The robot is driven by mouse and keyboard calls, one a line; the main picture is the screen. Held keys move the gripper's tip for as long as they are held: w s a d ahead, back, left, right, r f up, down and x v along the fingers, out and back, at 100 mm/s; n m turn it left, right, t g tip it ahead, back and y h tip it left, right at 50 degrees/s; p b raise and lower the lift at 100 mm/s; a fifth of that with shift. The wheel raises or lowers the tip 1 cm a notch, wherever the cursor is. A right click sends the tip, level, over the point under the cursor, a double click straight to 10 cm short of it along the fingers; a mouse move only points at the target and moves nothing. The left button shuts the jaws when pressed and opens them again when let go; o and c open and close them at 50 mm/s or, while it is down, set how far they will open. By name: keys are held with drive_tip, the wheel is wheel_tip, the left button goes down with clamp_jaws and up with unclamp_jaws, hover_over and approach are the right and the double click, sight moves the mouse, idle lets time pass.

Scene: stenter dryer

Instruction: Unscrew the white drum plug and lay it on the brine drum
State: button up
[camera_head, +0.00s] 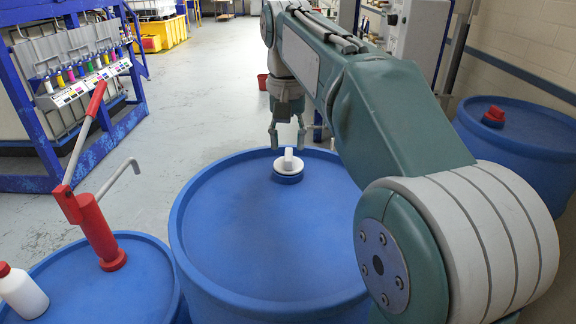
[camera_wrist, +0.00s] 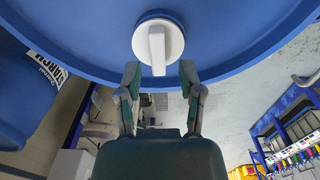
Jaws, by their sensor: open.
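The white drum plug (camera_head: 288,162) sits in a raised blue neck near the far rim of the middle blue drum (camera_head: 265,240). In the wrist view the plug (camera_wrist: 158,43) is a round white cap with an upright grip bar, on the drum lid (camera_wrist: 225,30). My gripper (camera_head: 287,145) is open at the drum's far edge, just above and behind the plug. Which drum holds brine cannot be told.
A blue drum with a red hand pump (camera_head: 97,232) and a white red-capped bottle (camera_head: 22,292) stands at left. Another blue drum (camera_head: 520,140) with a red plug is at right. A blue frame rack (camera_head: 70,80) stands behind left. The middle lid is otherwise clear.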

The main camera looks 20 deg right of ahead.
drive_tip(key=shift+f, duration=1.5)
clamp_jaws()
